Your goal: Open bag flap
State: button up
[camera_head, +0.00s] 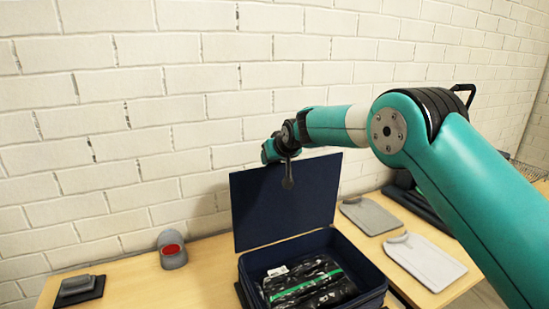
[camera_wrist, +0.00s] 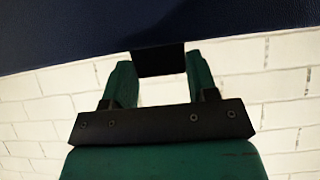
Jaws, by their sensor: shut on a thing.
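The dark navy bag (camera_head: 252,262) sits on the wooden table with its top open. Its flap (camera_head: 258,204) stands raised at the back, nearly upright; the navy flap also fills the top of the wrist view (camera_wrist: 110,28). My gripper (camera_head: 270,151) is at the flap's upper edge. In the wrist view, the green fingers of my gripper (camera_wrist: 160,84) are on either side of a black tab (camera_wrist: 160,60) at the flap's edge, and they are shut on it. Inside the bag lies a dark patterned packet (camera_head: 316,289) with a green stripe.
Folded grey garments (camera_head: 369,215) and a pale one (camera_head: 425,260) lie right. A white brick wall (camera_head: 130,120) is close behind.

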jog(key=shift+d+f, duration=0.2)
jog(key=shift+f, duration=0.3)
jog(key=o, duration=1.3)
jog(key=shift+a, duration=0.1)
jog(key=shift+s+a, duration=0.2)
jog(key=shift+a, duration=0.25)
jog(key=w+b+v, duration=0.1)
jog(key=b+v, duration=0.6)
jog(key=v, duration=1.1)
jog(key=shift+d+r, duration=0.25)
jog(key=shift+r, duration=0.15)
jog(key=s+d+f+n+g, duration=0.1)
jog(key=s+f+g, duration=0.2)
jog(key=s, duration=1)
jog(key=s+d+f+n+g, duration=0.1)
jog(key=s+f, duration=0.5)
jog(key=s, duration=0.8)
jog(key=s+d+f+n+g, duration=0.1)
jog(key=s+d+f+g, duration=0.2)
jog(key=s, duration=1)
notch_tip(320, 180, down, 2)
jog(key=g, duration=0.2)
jog(key=shift+s+g+y+b, duration=0.15)
jog(key=shift+g+y+b, duration=0.15)
jog(key=shift+y, duration=0.1)
